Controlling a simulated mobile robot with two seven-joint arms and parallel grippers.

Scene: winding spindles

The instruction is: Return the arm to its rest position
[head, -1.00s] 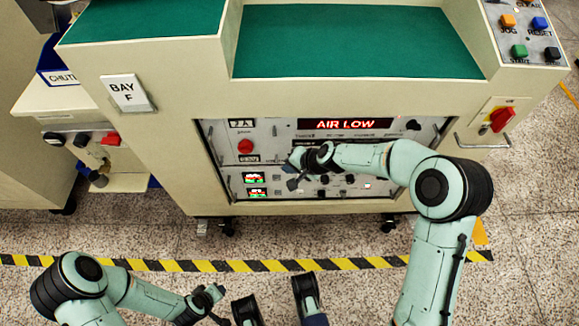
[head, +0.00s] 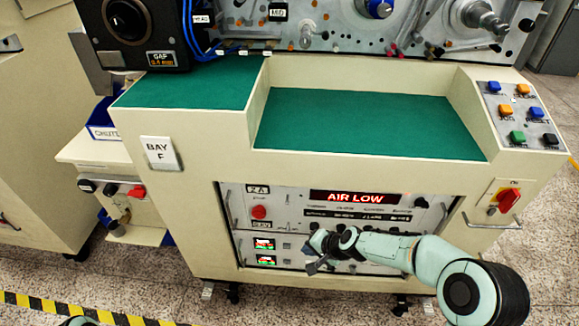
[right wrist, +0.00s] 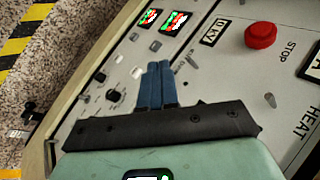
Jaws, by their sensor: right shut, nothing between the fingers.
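My right arm (head: 385,250) reaches in from the lower right, in front of the bay's control panel (head: 290,200). My right gripper (head: 314,267) is in front of the panel's lower half, right of two small lit displays. In the right wrist view its blue fingers (right wrist: 157,86) are together with nothing between them. They point at the panel face, near switches and knobs; whether they touch it I cannot tell. My left gripper is out of view; only a sliver of my left arm shows at the bottom edge.
The panel has a red stop button (head: 259,212) and an AIR LOW sign (head: 350,197). A red rotary switch (head: 508,200) and a button box (head: 518,117) are at the right. Green worktops (head: 365,122) lie above. Floor shows at the lower left.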

